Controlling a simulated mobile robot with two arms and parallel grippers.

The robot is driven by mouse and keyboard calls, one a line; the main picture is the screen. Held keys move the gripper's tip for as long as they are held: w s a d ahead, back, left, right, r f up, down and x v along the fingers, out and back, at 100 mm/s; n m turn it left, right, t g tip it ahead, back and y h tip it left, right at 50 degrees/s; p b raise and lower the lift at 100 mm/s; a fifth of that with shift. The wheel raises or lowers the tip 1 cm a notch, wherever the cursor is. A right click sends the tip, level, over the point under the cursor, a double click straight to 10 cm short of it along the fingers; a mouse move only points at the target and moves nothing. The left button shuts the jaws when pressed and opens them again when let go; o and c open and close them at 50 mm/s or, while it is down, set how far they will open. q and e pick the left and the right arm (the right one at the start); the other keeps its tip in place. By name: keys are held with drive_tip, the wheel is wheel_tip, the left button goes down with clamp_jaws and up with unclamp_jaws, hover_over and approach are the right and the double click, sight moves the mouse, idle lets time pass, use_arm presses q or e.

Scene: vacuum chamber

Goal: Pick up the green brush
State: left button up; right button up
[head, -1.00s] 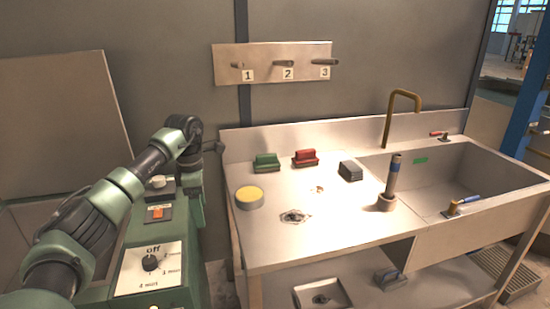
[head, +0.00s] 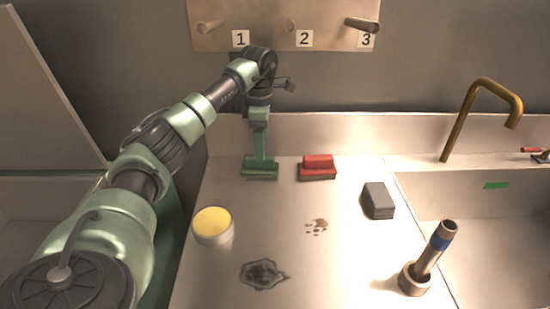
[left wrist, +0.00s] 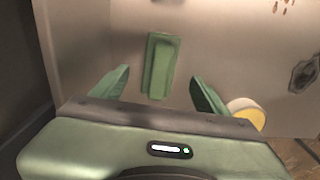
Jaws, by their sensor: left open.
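The green brush (head: 260,170) stands on the steel counter near the back wall, left of the red brush (head: 318,167). In the left wrist view the green brush (left wrist: 161,66) lies between and just beyond the two fingertips. My left gripper (head: 259,150) points down right above the green brush and covers part of its top in the head view. In the left wrist view the gripper (left wrist: 160,85) is open, with a finger on each side and nothing held. I cannot tell whether the fingers touch the brush. My right gripper is not in view.
A yellow-topped round tin (head: 213,226) stands at the counter's left. A dark grey block (head: 377,200) is right of the red brush. A pipe in a round base (head: 428,262) stands by the sink edge. Brown spots (head: 316,227) and a dark stain (head: 262,274) mark the counter.

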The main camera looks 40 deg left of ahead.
use_arm(q)
drive_tip(key=f, duration=0.1)
drive_tip(key=s+f, duration=0.1)
drive_tip(key=shift+a+f+p, duration=0.2)
drive_tip(key=shift+f+p, duration=0.1)
drive_tip(key=shift+f, duration=0.05)
drive_tip(key=f, duration=0.2)
drive_tip(key=f+p, duration=0.1)
drive_tip(key=shift+w+f, duration=0.2)
drive_tip(key=shift+f, duration=0.15)
drive_tip(key=shift+a+f, duration=0.15)
drive_tip(key=shift+f, duration=0.3)
drive_tip(key=c, duration=1.6)
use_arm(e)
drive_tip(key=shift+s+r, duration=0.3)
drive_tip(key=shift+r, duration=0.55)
use_arm(q)
drive_tip(key=shift+o, duration=0.2)
drive_tip(key=shift+r, duration=0.1)
wheel_tip(320, 180, up, 10)
drive_tip(key=shift+f+b, duration=0.1)
drive_tip(key=shift+b, duration=0.6)
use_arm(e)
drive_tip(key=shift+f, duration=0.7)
